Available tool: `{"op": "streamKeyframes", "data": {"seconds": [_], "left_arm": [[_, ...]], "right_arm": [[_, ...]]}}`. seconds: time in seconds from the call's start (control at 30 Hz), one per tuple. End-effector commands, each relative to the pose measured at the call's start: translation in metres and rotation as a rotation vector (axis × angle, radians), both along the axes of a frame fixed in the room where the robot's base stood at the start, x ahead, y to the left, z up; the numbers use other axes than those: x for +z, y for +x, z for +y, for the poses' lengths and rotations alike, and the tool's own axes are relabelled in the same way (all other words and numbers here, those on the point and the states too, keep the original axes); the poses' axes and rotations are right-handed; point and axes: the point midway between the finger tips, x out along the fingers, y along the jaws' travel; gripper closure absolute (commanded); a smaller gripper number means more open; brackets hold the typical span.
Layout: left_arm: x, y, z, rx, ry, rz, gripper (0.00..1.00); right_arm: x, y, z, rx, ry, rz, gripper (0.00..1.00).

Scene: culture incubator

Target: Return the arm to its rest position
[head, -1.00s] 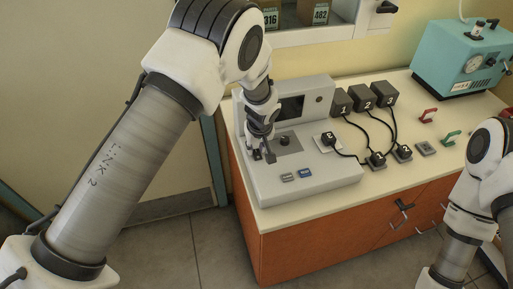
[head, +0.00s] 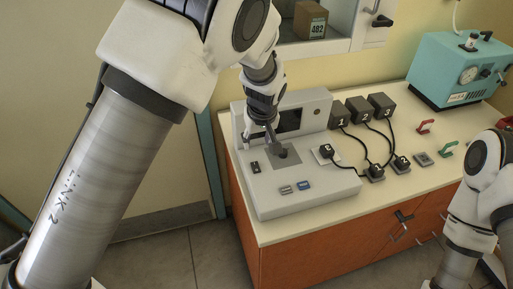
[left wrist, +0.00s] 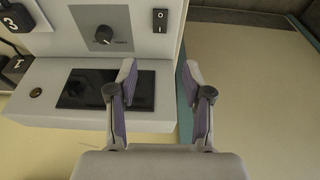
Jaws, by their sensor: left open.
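My left gripper (head: 274,141) is over the grey device (head: 335,190) in the head view, near its knob (head: 283,153) and in front of its dark screen (head: 290,119). A dark rocker switch (head: 255,168) shows uncovered on the deck's left. In the left wrist view, the left gripper (left wrist: 160,68) has its two fingers apart with nothing between them. Beyond them are the knob (left wrist: 103,36), the switch (left wrist: 160,21) and the dark screen (left wrist: 105,90). My right arm (head: 480,200) comes in at the right edge; its gripper is out of view.
Numbered dark blocks (head: 358,110) with cables and plugs stand right of the device on the cream counter (head: 425,160). A teal machine (head: 458,70) stands at the back right. A wall shelf holds a box (head: 311,20). Floor is clear at the front left.

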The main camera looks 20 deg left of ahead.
Motion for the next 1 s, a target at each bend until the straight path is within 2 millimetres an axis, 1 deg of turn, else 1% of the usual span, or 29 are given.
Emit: {"op": "streamKeyframes", "data": {"seconds": [0.1, 0.47, 0.53, 0.57, 0.63, 0.67, 0.7, 0.77, 0.8, 0.87, 0.9, 0.97, 1.0], "left_arm": [[0.003, -0.001, -0.001, 0.001, 0.0, 0.0, 0.5], [0.001, -0.001, 0.0, -0.001, 0.0, 0.001, 0.5], [-0.008, -0.005, 0.003, -0.01, -0.002, 0.011, 0.5], [-0.017, -0.009, 0.006, -0.02, -0.003, 0.018, 0.5], [-0.046, -0.023, 0.015, -0.055, -0.009, 0.042, 0.5], [-0.063, -0.033, 0.021, -0.076, -0.012, 0.057, 0.5], [-0.088, -0.048, 0.029, -0.109, -0.018, 0.076, 0.5], [-0.126, -0.078, 0.041, -0.167, -0.027, 0.106, 0.5], [-0.149, -0.101, 0.048, -0.207, -0.034, 0.126, 0.5], [-0.18, -0.139, 0.058, -0.267, -0.044, 0.154, 0.5], [-0.197, -0.164, 0.064, -0.308, -0.051, 0.172, 0.5], [-0.218, -0.205, 0.071, -0.362, -0.062, 0.196, 0.5], [-0.229, -0.232, 0.075, -0.4, -0.069, 0.21, 0.5]], "right_arm": [[0.0, 0.0, 0.0, 0.0, 0.0, 0.0, 0.6], [0.0, 0.0, 0.0, 0.0, 0.0, 0.0, 0.6], [0.0, 0.0, 0.0, 0.0, 0.0, 0.0, 0.6], [0.0, 0.0, 0.0, 0.0, 0.0, 0.0, 0.6], [0.0, 0.0, 0.0, 0.0, 0.0, 0.0, 0.6], [0.0, 0.0, 0.0, 0.0, 0.0, 0.0, 0.6], [0.0, 0.0, 0.0, 0.0, 0.0, 0.0, 0.6], [0.0, 0.0, 0.0, 0.0, 0.0, 0.0, 0.6], [0.0, 0.0, 0.0, 0.0, 0.0, 0.0, 0.6], [0.0, 0.0, 0.0, 0.0, 0.0, 0.0, 0.6], [0.0, 0.0, 0.0, 0.0, 0.0, 0.0, 0.6], [0.0, 0.0, 0.0, 0.0, 0.0, 0.0, 0.6], [0.0, 0.0, 0.0, 0.0, 0.0, 0.0, 0.6]]}}
